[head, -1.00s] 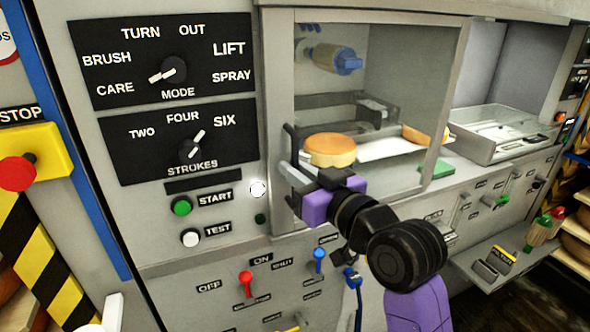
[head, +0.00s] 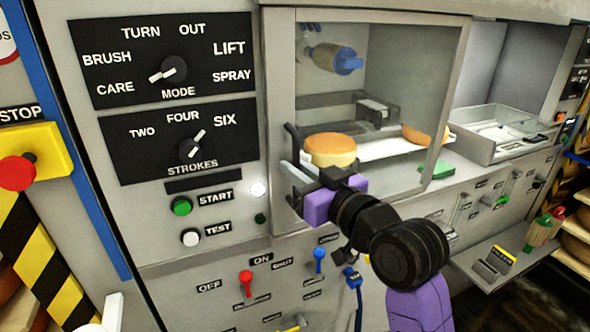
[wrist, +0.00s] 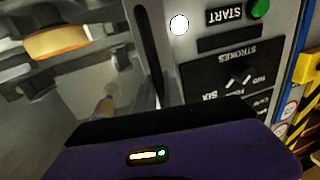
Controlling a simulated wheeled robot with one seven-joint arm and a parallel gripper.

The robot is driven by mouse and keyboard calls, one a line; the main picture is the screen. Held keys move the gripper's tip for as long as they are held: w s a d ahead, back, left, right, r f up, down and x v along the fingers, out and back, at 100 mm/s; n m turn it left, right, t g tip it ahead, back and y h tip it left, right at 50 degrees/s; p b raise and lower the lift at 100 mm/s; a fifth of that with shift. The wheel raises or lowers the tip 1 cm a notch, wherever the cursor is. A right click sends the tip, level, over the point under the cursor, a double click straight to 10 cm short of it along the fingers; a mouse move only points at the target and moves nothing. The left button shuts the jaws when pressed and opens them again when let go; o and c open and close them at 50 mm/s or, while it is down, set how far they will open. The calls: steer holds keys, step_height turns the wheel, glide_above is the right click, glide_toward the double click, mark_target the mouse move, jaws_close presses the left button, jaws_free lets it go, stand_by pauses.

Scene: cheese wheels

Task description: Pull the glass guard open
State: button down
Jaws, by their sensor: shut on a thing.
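The glass guard (head: 400,75) is a clear pane in a grey frame in front of the machine's chamber. Its dark upright handle (head: 292,140) is at the pane's left edge, and it also shows in the wrist view (wrist: 147,50). My gripper (head: 290,178) is at the lower part of this handle and shut on it. My purple and black wrist hides part of the guard's lower edge. Behind the glass are a cheese wheel (head: 330,150), a pale tray and a blue-ended brush roller (head: 338,58).
Left of the guard is a panel with the mode dial (head: 173,68), strokes dial (head: 197,145) and green start button (head: 181,206). Red (head: 246,278) and blue (head: 319,255) levers sit below. An open bay with a clear-sided tray (head: 500,135) lies to the right.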

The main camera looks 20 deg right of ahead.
mark_target(413, 135)
steer(key=d+b, duration=0.7)
steer(key=d, duration=2.6)
steer(key=shift+d, duration=0.2)
steer(key=c, duration=1.5)
jaws_free()
steer(key=shift+o, duration=0.2)
steer(key=v, duration=0.7)
steer(key=shift+s, duration=0.45)
